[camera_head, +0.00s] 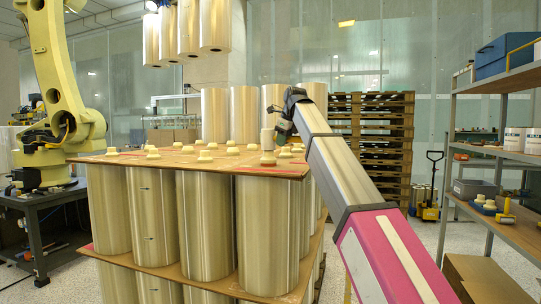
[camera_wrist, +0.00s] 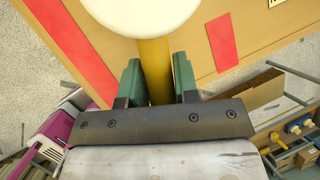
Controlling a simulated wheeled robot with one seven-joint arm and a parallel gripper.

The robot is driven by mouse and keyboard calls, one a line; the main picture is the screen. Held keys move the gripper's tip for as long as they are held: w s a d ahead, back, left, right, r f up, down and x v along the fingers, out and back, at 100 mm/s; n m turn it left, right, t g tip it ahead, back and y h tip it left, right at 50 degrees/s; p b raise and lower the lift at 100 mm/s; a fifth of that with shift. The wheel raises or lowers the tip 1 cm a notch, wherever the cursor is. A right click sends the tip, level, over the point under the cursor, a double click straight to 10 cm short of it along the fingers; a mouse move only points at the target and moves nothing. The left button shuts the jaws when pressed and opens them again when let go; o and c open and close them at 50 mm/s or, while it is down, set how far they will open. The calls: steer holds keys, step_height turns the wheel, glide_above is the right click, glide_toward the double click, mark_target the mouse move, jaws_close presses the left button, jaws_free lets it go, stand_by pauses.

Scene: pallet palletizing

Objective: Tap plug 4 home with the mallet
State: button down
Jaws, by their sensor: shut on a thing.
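My gripper (camera_wrist: 157,82) is shut on the yellow handle (camera_wrist: 153,60) of the mallet, with a green finger on each side. The mallet's white round head (camera_wrist: 155,8) is partly cut off by the top of the wrist view and hides what lies under it. In the head view the pale mallet head (camera_head: 267,138) stands over a cream plug (camera_head: 268,158) near the front right corner of the brown board (camera_head: 225,168). Whether they touch is unclear. Several other cream plugs (camera_head: 205,157) sit across the board. No number is readable, so I cannot tell which is plug 4.
Tall film rolls (camera_head: 205,225) stand under the board, and more rolls (camera_head: 244,113) stand behind the plugs. A yellow robot arm (camera_head: 55,75) stands left, with rolls (camera_head: 214,25) hanging overhead. A shelf unit (camera_head: 500,155) is at right, stacked pallets (camera_head: 372,140) behind.

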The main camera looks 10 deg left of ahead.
steer(key=shift+r, duration=0.1)
stand_by(0.3)
steer(key=shift+r, duration=1.9)
step_height(320, 180, down, 5)
steer(key=shift+s+f, duration=0.1)
steer(key=shift+f, duration=0.05)
steer(key=shift+r, duration=0.25)
